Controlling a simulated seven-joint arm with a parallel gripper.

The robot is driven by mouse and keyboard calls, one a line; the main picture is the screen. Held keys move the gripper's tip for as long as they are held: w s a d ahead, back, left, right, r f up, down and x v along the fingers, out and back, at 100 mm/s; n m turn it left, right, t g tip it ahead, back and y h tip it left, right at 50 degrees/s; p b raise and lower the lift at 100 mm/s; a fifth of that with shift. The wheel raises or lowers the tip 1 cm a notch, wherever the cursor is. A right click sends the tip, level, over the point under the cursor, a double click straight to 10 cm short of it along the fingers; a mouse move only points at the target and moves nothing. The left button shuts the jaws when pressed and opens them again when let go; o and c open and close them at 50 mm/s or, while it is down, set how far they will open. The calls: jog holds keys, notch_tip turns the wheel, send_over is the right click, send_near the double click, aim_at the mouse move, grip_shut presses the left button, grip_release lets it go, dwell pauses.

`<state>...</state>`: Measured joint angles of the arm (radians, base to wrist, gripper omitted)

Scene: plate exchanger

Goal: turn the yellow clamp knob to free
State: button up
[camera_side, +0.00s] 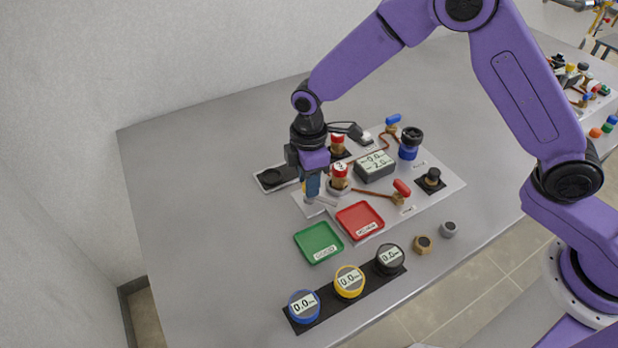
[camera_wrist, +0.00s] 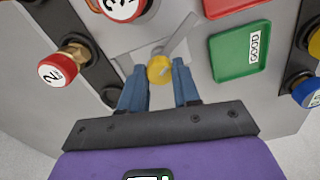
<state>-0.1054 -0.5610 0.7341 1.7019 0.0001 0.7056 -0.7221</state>
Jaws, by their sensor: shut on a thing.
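The yellow clamp knob (camera_wrist: 159,69) shows in the wrist view as a round yellow cap with a grey lever (camera_wrist: 179,36) pointing up and to the right. My gripper (camera_wrist: 159,76) has its two blue fingers on either side of the knob and is shut on it. In the side view my gripper (camera_side: 311,196) points straight down at the left end of the light grey base plate (camera_side: 440,185).
The green tray (camera_side: 306,254) and red tray (camera_side: 344,227) lie just in front of my gripper. A grey display box (camera_side: 376,168) is beyond. Blue, yellow and black gauges (camera_side: 349,281) line the front. The table's left side is clear.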

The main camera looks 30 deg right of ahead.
jog(key=m, duration=0.6)
jog(key=shift+m, duration=0.3)
dwell(0.4)
jog(key=o, duration=1.1)
jog(key=shift+c, duration=0.2)
jog(key=shift+r, duration=0.1)
notch_tip(320, 180, up, 17)
jog(key=shift+r, duration=0.15)
